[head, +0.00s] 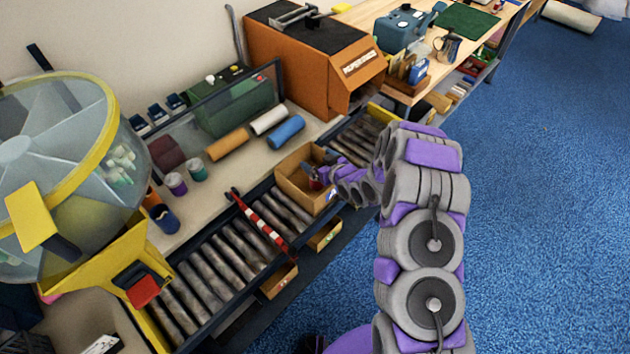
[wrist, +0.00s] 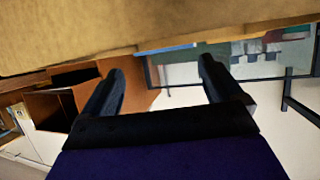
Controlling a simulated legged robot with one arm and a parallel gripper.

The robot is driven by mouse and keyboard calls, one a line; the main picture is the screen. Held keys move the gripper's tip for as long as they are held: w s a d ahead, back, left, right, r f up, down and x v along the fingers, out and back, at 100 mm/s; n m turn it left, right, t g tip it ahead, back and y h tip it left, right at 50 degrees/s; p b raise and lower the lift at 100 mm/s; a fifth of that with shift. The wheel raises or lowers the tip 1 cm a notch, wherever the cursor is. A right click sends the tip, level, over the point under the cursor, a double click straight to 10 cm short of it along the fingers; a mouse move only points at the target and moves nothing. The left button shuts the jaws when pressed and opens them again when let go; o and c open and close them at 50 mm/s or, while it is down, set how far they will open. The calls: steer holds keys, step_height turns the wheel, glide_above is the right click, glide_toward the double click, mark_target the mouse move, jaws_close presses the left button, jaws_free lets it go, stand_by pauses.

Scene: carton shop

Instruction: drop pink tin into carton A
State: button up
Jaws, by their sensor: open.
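An open brown carton (head: 291,192) stands on the roller conveyor; no letter on it is readable. My gripper (head: 317,168) is at the carton's opening. In the wrist view my gripper (wrist: 162,68) has its two black fingers apart, with nothing between them. A tan carton surface (wrist: 150,25) fills the top of that view. A small reddish-pink thing (head: 315,185) shows inside the carton below my gripper; it is too small to tell whether it is the pink tin. A tin with a purple-pink label (head: 175,183) stands on the bench behind the conveyor.
The roller conveyor (head: 222,262) runs along the bench, with a red-and-white striped bar (head: 262,226) across it. A yellow-rimmed drum (head: 60,170) stands at left. An orange machine (head: 310,60) stands behind the carton. Blue floor (head: 540,200) at right is clear.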

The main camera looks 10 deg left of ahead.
steer(key=shift+s+a, duration=0.1)
steer(key=shift+a, duration=0.4)
steer(key=shift+s+d+r, duration=0.1)
steer(key=shift+s+d, duration=0.05)
steer(key=shift+s, duration=0.1)
steer(key=d+p+v, duration=0.1)
steer(key=p+v, duration=0.1)
steer(key=v, duration=1.5)
steer(key=shift+w, duration=0.25)
steer(key=shift+a, duration=0.1)
